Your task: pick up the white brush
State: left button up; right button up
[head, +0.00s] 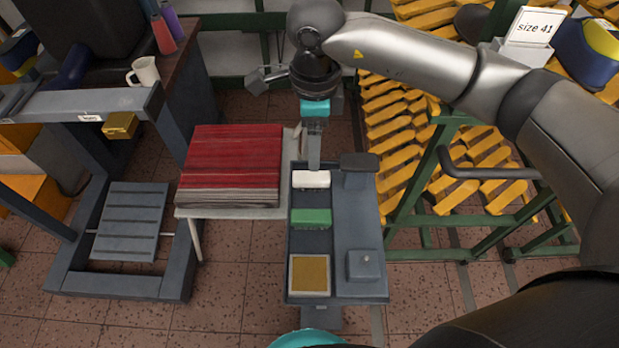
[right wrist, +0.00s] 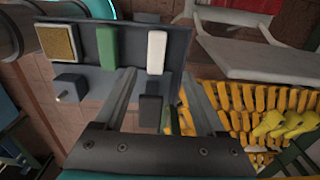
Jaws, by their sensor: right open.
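The white brush (head: 311,179) is a small white block lying in the far end of the left compartment of a dark grey tray (head: 345,225). It also shows in the right wrist view (right wrist: 157,50), beyond and between my fingertips. My right gripper (head: 314,163) points down over the far end of the tray, close to the white brush. Its two fingers (right wrist: 159,74) are apart with nothing held between them. Whether the fingers touch the brush I cannot tell. My left gripper is not in view.
A green block (head: 311,217) and a framed tan pad (head: 309,274) share the brush's compartment. A dark block (head: 360,163) stands right of the brush. A red stack (head: 232,165) is left of the tray, and a yellow-slatted rack (head: 415,140) stands to the right.

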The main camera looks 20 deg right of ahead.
aim_at(311, 176)
notch_tip(311, 176, down, 3)
jog(key=shift+f, duration=0.6)
jog(key=shift+a+f, duration=0.1)
jog(key=shift+f, duration=0.1)
jog(key=f, duration=0.1)
jog(key=f+b, duration=0.1)
jog(key=f, duration=0.2)
jog(key=shift+s+a+f, duration=0.2)
jog(key=shift+s+f, duration=0.05)
jog(key=shift+f, duration=0.15)
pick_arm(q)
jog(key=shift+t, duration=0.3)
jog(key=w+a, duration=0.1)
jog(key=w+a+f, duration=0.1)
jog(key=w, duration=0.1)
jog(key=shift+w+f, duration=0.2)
pick_arm(e)
jog(key=shift+r, duration=0.1)
grip_shut()
